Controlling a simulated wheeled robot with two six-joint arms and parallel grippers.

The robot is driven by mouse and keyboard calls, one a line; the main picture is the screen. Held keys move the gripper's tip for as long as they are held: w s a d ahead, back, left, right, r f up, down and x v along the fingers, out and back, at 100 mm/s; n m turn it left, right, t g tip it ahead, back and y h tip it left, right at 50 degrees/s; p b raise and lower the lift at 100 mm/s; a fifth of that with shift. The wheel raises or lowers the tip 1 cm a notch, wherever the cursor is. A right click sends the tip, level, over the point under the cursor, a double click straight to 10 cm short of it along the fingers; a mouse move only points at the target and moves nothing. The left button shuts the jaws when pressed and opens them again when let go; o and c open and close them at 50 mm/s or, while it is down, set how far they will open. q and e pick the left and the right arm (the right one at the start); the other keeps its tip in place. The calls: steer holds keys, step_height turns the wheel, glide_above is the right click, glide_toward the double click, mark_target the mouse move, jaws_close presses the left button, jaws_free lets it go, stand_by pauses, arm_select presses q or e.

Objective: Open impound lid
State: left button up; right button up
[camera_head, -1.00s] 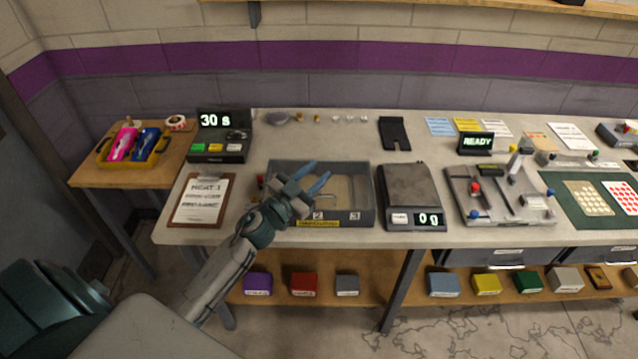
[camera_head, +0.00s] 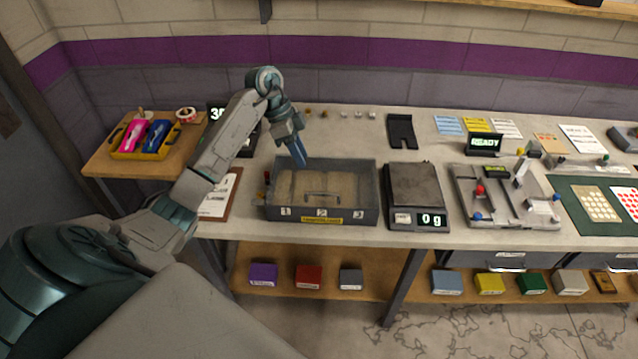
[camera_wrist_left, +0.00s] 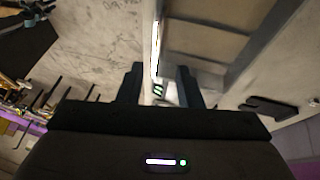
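The impound box is a grey tray-like case (camera_head: 345,215) on the bench, with compartments numbered 1, 2 and 3 and a yellow label on its front. Its tan lid area (camera_head: 345,184) lies level inside the rim, with a thin bar handle (camera_head: 322,197) near the front; it looks closed. My left gripper (camera_head: 303,160) points down over the box's back edge, left of centre, apart from the handle. In the left wrist view its two dark fingers (camera_wrist_left: 159,86) are spread with nothing held, and the box (camera_wrist_left: 215,45) shows at upper right. My right gripper is not in view.
A scale (camera_head: 412,187) stands close right of the box. A clipboard (camera_head: 220,195) lies to its left, partly behind my arm. A dark timer (camera_head: 216,112) is mostly hidden by my left arm. A black bracket (camera_head: 402,130) lies behind the scale.

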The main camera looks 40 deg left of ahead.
arm_select(q)
steer(key=p, duration=0.4)
glide_above(314, 200)
step_height(314, 200, down, 9)
steer(key=shift+r, duration=0.1)
steer(key=shift+w+d+f, duration=0.1)
steer(key=shift+d+f, duration=0.05)
steer(key=shift+f, duration=0.35)
steer(key=shift+c, duration=0.2)
jaws_close()
